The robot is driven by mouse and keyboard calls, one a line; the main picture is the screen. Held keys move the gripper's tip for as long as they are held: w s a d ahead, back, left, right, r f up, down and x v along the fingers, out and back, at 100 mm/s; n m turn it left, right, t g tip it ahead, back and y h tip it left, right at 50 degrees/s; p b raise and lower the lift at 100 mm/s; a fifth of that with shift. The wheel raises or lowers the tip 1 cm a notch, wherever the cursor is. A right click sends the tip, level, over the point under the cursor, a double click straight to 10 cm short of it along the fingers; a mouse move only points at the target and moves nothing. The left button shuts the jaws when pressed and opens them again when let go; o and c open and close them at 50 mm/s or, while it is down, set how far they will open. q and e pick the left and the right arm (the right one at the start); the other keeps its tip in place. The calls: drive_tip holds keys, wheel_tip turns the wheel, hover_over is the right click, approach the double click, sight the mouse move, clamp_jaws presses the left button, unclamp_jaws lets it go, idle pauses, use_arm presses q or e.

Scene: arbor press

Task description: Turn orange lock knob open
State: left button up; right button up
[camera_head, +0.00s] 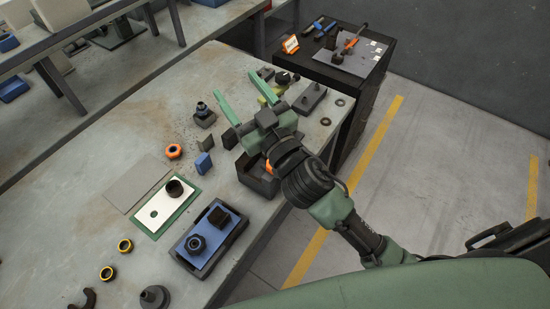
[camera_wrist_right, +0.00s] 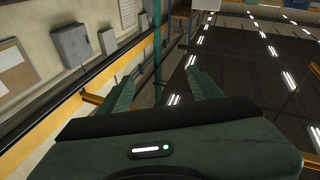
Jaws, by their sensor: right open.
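An orange knob-like piece (camera_head: 174,151) with a dark centre lies on the grey worktable (camera_head: 110,160), left of my right gripper. Another orange part (camera_head: 268,167) shows partly beside my right wrist, at a dark box-like block (camera_head: 258,182); my arm hides some of it. I cannot tell which of the two is the lock knob. My right gripper (camera_head: 235,85) is open and empty above the table, its green fingers pointing to the back left, apart from both orange parts. In the right wrist view its fingers (camera_wrist_right: 160,80) stand apart with nothing between them. My left gripper is not in view.
A blue tray (camera_head: 213,252) with dark parts and a green-edged white plate (camera_head: 157,224) lie near the front. A black cabinet (camera_head: 345,85) with tools stands at the back right.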

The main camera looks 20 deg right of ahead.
drive_tip(key=s+a+r+n+g+y, duration=0.4)
drive_tip(key=a+r+n+g+y, duration=0.25)
drive_tip(key=a+n+y, duration=0.6)
drive_tip(key=s+a+f+n+g, duration=0.6)
drive_tip(key=n+g, duration=0.2)
drive_tip(key=g, duration=0.4)
drive_tip(key=d+f+n+g+h, duration=0.15)
drive_tip(key=d+f+h, duration=0.35)
drive_tip(key=f+h, duration=0.55)
drive_tip(key=w+d+f+m+h, duration=0.1)
drive_tip(key=w+d+h, duration=0.1)
drive_tip(key=d, duration=0.4)
drive_tip(key=w+d+f+m+h, duration=0.2)
drive_tip(key=d+h, duration=0.1)
drive_tip(key=d, duration=0.4)
drive_tip(key=w+d+f+m+h, duration=0.1)
drive_tip(key=w+d+f+h, duration=0.1)
drive_tip(key=d, duration=0.5)
drive_tip(key=shift+w+f+h+p, duration=0.1)
drive_tip(key=shift+w+h+p, duration=0.3)
drive_tip(key=shift+w+h, duration=0.1)
drive_tip(key=shift+d+f, duration=0.1)
drive_tip(key=shift+f, duration=0.3)
wheel_tip(320, 180, down, 6)
drive_tip(key=p, duration=0.3)
drive_tip(key=shift+f, duration=0.4)
